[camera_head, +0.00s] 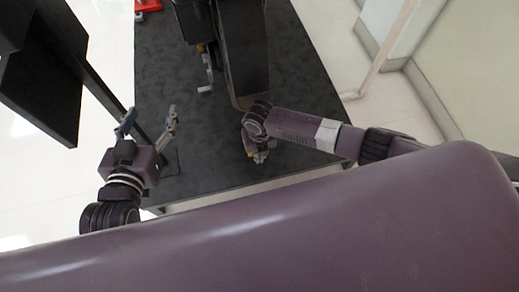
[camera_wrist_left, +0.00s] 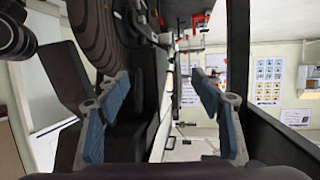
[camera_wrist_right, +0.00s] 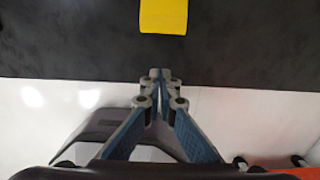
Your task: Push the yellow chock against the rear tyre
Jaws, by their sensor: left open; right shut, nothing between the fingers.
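The yellow chock (camera_wrist_right: 163,15) lies on the dark mat at the top edge of the right wrist view, partly cut off. It is beyond my right fingertips, with bare mat showing between. My right gripper (camera_wrist_right: 160,76) is shut and empty; in the head view it (camera_head: 260,157) points down near the table's front edge, with a small yellow patch beside it, mostly hidden. A dark tyre (camera_wrist_left: 93,30) with tread shows in the left wrist view; the dark upright shape (camera_head: 242,50) in the head view looks like it. My left gripper (camera_head: 147,119) is open and empty at the table's left side.
The dark table top (camera_head: 165,60) has clear room to the left of the tyre and in front of it. A grey metal bracket (camera_head: 207,75) stands just left of the tyre. A red object (camera_head: 148,5) sits at the far left corner. A black post and panel (camera_head: 45,90) stand at the left.

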